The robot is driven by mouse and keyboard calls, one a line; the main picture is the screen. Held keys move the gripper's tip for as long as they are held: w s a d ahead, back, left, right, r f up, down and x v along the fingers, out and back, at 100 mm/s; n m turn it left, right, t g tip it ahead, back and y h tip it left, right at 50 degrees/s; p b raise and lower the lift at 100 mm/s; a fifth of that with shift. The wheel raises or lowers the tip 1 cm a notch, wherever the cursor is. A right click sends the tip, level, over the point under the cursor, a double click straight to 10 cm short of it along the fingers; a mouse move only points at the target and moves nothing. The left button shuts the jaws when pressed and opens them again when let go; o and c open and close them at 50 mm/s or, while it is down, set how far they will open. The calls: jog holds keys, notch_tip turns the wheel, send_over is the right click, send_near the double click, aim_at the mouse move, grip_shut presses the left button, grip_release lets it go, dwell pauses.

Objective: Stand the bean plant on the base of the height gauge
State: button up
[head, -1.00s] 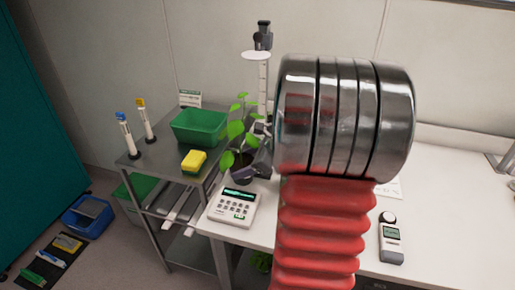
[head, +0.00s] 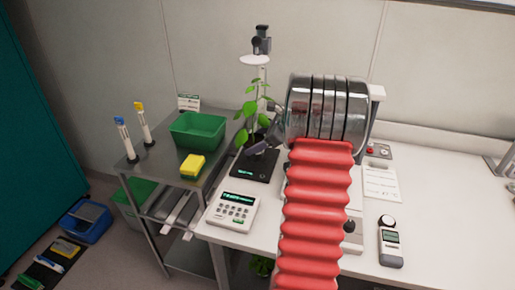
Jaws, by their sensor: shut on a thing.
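The bean plant (head: 254,100) is leafy and green, and looks upright. My gripper (head: 262,146) is shut on its dark pot, which is mostly hidden by the jaws. The height gauge (head: 262,74) stands behind the plant at the back of the bench, with a white scale post, a white disc and a dark head on top. A black base plate (head: 252,170) with a small lit readout lies at its foot. The pot shows over the rear part of this plate; I cannot tell whether it touches it. The leaves reach up in front of the post, below the disc.
A keypad device (head: 232,210) lies in front of the plate. A steel cart with a green bin (head: 198,131), a yellow sponge (head: 192,166) and two capped tubes stands left. A handheld meter (head: 390,242) lies right. My arm hides the bench middle.

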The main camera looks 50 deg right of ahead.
jog(key=shift+d, duration=0.1)
jog(key=shift+w+d, duration=0.15)
jog(key=shift+d, duration=0.05)
jog(key=shift+f, duration=1.75)
jog(key=o, duration=1.3)
jog(key=v, duration=1.2)
